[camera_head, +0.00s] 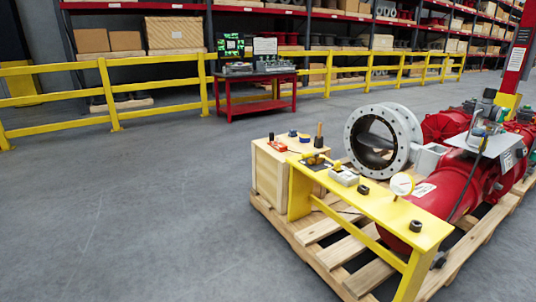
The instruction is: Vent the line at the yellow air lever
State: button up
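A yellow stand (385,205) carries the air fittings in the middle right of the head view. Near its left end, a small yellow-brass fitting (315,159) sits on a dark plate and looks like the air lever. It is too small here to tell which way its handle points. A grey-white box (344,176) and a round white gauge (402,184) are farther right along the same stand. A large red valve actuator (425,205) lies behind the stand, with a grey flanged valve body (377,140) at its left. My gripper is not in view.
A wooden pallet (337,250) bears the stand, the actuator and a wooden crate (268,175) with small tools on top. A red bench (256,93) stands at the back before a yellow guard rail (160,84). The grey floor (130,215) at left is clear.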

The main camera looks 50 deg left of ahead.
aim_at(309, 154)
jog(key=u, duration=1.35)
